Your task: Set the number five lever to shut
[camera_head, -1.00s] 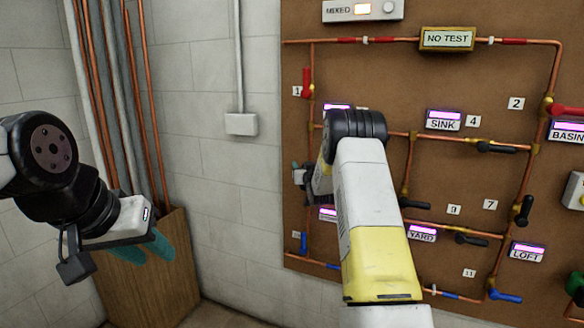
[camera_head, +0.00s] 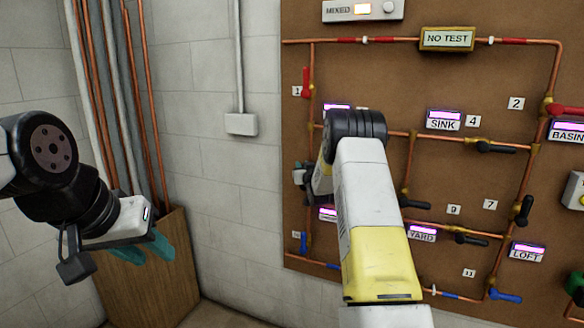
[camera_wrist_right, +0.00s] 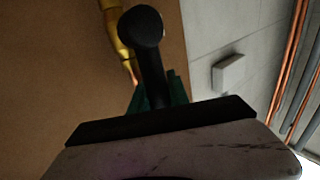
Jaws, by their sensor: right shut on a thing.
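My right gripper (camera_wrist_right: 158,92) is shut on a black lever handle (camera_wrist_right: 152,70), with its green fingers on either side of it. The handle's rounded end shows above the fingers, in front of a brass and copper pipe (camera_wrist_right: 118,40) on the brown board. In the head view my right arm hides most of this gripper and the lever, and a dark part of the gripper shows left of the arm. No number five tag is readable. My left gripper (camera_head: 163,252), with teal fingers, hangs away from the board at the left; its opening is unclear.
The brown board (camera_head: 440,85) carries copper pipes and several other levers, including a red one (camera_head: 306,82), a black one by tag 4 (camera_head: 496,148) and a blue one (camera_head: 505,296). A wooden box (camera_head: 150,280) holding pipes stands in the left corner. Bare wall lies between.

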